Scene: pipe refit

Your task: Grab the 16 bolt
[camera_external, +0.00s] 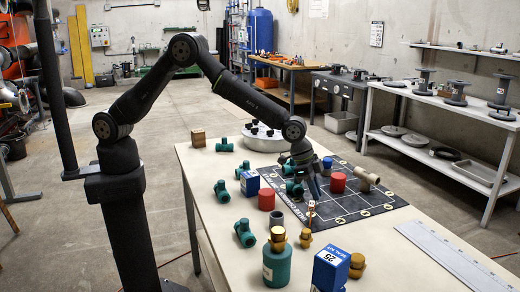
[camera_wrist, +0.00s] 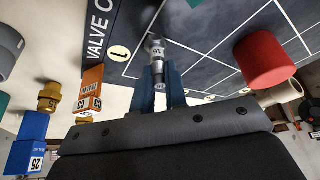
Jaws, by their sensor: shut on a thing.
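The 16 bolt (camera_wrist: 155,52) is a silver-grey bolt with a label that reads 16, in the middle of the wrist view. My gripper (camera_wrist: 162,88) has its two blue fingers shut on it, one on each side. The bolt is over the dark valve mat (camera_wrist: 205,60), near the mat's circle marked 1. I cannot tell whether it touches the mat. In the external view my gripper (camera_external: 313,190) is low over the mat's near left part, and the bolt cannot be made out there.
A red cylinder (camera_wrist: 264,60) stands right of my gripper in the wrist view. An orange labelled box (camera_wrist: 90,88), a brass fitting (camera_wrist: 48,97) and a blue box (camera_wrist: 28,140) are at left. Green tees (camera_external: 243,232) and a ruler (camera_external: 455,255) lie on the table.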

